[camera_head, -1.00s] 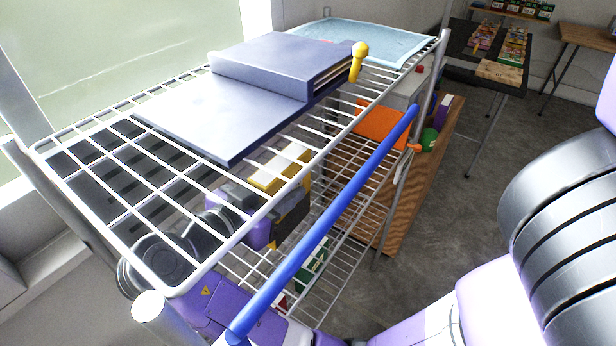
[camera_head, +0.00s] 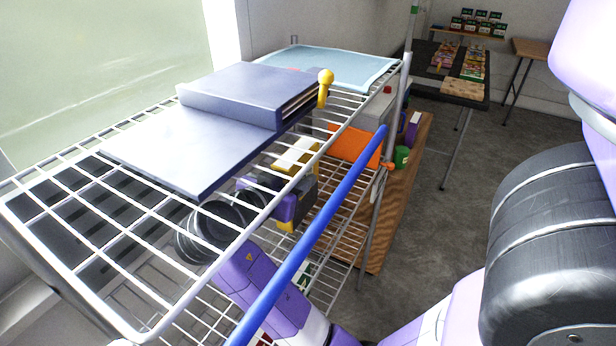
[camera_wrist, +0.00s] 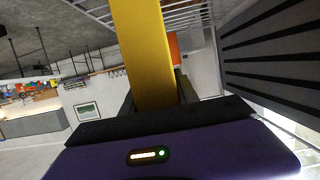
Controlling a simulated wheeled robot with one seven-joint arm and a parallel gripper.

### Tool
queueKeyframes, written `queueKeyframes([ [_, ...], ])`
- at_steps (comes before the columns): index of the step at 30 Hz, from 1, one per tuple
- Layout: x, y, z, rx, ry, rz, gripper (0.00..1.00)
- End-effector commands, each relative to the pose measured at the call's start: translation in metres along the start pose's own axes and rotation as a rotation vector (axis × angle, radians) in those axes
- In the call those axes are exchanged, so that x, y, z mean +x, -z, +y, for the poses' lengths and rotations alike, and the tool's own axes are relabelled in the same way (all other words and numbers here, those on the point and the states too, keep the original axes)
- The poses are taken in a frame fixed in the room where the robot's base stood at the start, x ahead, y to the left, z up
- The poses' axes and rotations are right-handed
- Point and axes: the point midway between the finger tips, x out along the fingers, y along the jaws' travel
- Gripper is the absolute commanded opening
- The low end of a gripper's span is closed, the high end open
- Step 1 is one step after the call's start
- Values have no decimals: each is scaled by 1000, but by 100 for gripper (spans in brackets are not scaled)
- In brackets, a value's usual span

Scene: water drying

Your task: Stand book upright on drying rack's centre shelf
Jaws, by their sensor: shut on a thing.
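The book (camera_wrist: 147,50), with a yellow cover, stands out from between the dark fingers of my gripper (camera_wrist: 156,98) in the wrist view. In the head view, my purple and black gripper (camera_head: 290,185) is under the rack's top wire shelf and shut on the book, whose yellow and white parts (camera_head: 296,154) show through the wires. The drying rack (camera_head: 70,262) fills the left and middle. Its lower wire shelf (camera_head: 325,200) shows below the gripper. The book's lower edge is partly hidden, and I cannot tell whether it touches that shelf.
A large blue-grey book-like thing (camera_head: 165,150) and a pale blue cloth (camera_head: 330,66) lie on the top shelf. A blue rail (camera_head: 320,235) runs along the rack's near side. An orange box (camera_head: 355,145) is beyond the book. Clear floor (camera_head: 430,200) lies to the right.

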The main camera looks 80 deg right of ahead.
Motion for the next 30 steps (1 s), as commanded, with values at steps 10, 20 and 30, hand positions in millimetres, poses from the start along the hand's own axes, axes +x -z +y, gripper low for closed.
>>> queueKeyframes([
  [10, 46, 15, 0, 0, 0, 2, 0],
  [20, 57, -18, 0, -2, 0, 0, 0],
  [30, 57, -20, 0, -1, 1, -1, 58],
])
